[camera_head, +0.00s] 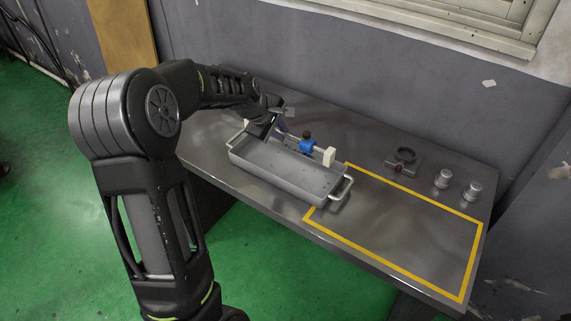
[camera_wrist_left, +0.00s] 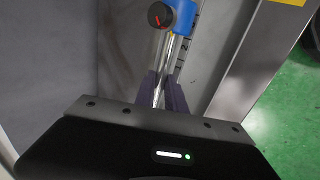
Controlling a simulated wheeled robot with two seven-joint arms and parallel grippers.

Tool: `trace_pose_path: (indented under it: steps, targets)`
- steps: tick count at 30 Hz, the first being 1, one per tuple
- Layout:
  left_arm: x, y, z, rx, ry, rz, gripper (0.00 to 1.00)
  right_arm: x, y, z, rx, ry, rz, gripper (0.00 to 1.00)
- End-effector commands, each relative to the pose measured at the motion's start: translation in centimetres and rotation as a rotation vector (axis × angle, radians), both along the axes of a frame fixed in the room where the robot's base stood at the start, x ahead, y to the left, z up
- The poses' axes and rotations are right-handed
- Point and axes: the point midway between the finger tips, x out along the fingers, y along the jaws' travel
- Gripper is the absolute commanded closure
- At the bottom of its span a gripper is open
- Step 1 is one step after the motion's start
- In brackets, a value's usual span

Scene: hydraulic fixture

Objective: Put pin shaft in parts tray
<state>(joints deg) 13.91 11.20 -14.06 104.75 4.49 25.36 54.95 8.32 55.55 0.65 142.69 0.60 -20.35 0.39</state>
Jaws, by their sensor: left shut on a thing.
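The grey parts tray (camera_head: 268,177) with side handles stands on the metal bench in the head view. My left gripper (camera_head: 279,128) is over the bench just behind the tray's back left part. In the left wrist view its two fingers (camera_wrist_left: 160,92) close around a slim shiny metal rod (camera_wrist_left: 161,58). The rod runs up to a blue block (camera_wrist_left: 183,18) with a black knob. I cannot tell whether the rod is the pin shaft or part of the blue-block fixture. The tray looks empty in the head view. My right gripper is not in view.
The blue block (camera_head: 307,146) and a white end block (camera_head: 329,157) stand close behind the tray. A dark ring on a base (camera_head: 404,155) and two silver cylinders (camera_head: 443,179) (camera_head: 472,191) are at the back right. The yellow-outlined area (camera_head: 400,228) is clear.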

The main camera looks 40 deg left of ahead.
Motion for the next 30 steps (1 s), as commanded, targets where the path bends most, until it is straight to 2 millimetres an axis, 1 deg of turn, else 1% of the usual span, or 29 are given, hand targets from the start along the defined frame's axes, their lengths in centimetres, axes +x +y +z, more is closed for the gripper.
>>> trace_pose_path:
  steps: [6, 9, 12, 20, 23, 27, 30]
  targets:
    - [-0.1, 0.1, -3.9, -0.002, 0.005, 0.003, 1.0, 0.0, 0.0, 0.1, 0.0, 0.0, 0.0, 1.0]
    - [-0.1, 0.1, -5.2, -0.001, 0.003, 0.003, 1.0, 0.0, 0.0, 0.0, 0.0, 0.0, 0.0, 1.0]
    - [0.0, 0.0, -5.6, 0.0, 0.0, 0.001, 1.0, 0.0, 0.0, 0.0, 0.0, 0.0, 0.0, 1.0]
    - [0.0, 0.0, -5.7, 0.001, 0.0, 0.001, 1.0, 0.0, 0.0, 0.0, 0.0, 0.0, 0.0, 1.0]
    - [-0.1, 0.1, -6.6, -0.001, 0.003, 0.003, 1.0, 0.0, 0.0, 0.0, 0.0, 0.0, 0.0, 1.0]
    - [-0.1, 0.1, -8.6, -0.001, 0.003, 0.003, 1.0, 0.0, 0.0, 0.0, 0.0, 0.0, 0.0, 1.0]
    - [-0.1, 0.1, -9.3, 0.0, 0.001, 0.002, 1.0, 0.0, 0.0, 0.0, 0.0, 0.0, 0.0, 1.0]
